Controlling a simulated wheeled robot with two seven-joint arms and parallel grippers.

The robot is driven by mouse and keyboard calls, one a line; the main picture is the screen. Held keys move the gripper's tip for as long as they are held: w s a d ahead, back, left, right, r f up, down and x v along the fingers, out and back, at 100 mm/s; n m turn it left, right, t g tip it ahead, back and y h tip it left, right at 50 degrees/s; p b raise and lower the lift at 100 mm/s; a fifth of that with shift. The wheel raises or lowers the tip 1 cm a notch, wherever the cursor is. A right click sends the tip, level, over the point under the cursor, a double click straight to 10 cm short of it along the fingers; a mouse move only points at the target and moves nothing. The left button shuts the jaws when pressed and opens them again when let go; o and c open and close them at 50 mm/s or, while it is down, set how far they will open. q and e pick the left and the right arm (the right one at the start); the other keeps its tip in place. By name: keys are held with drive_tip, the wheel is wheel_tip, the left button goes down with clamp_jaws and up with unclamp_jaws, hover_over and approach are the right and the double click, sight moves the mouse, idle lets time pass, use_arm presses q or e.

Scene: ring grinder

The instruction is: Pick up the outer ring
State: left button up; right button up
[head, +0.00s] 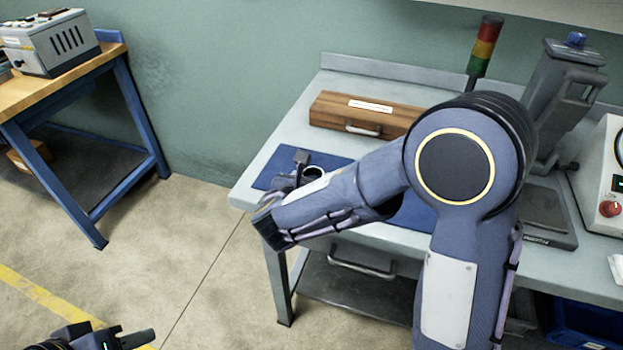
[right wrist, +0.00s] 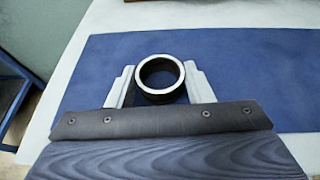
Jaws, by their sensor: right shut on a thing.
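The outer ring (right wrist: 159,97) is a short metal ring with a bright rim and an open centre. In the right wrist view it sits between the two pale fingers of my right gripper (right wrist: 158,84), which is shut on it. In the head view the ring (head: 313,167) shows partly behind my right wrist, by the right gripper (head: 304,164) at the mat's left part. I cannot tell whether it touches the mat. My left gripper (head: 112,338) is at the bottom left, cut by the frame edge and away from the bench; its opening is unclear.
The blue mat (head: 266,176) lies on the grey bench (head: 340,84). A wooden box (head: 340,112) stands behind it. A signal tower (head: 484,45), a grey machine (head: 560,95) and a white unit (head: 610,165) stand right. Another table (head: 110,60) is at left.

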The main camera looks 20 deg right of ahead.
wheel_tip(320, 180, up, 3)
drive_tip(key=s+r+p, duration=0.1)
drive_tip(key=s+r, duration=0.3)
drive_tip(key=s, duration=0.3)
drive_tip(key=s+d+r+p, duration=0.1)
drive_tip(key=s+r, duration=0.4)
drive_tip(key=s, duration=0.2)
drive_tip(key=shift+d+r, duration=0.15)
drive_tip(key=shift+d, duration=0.05)
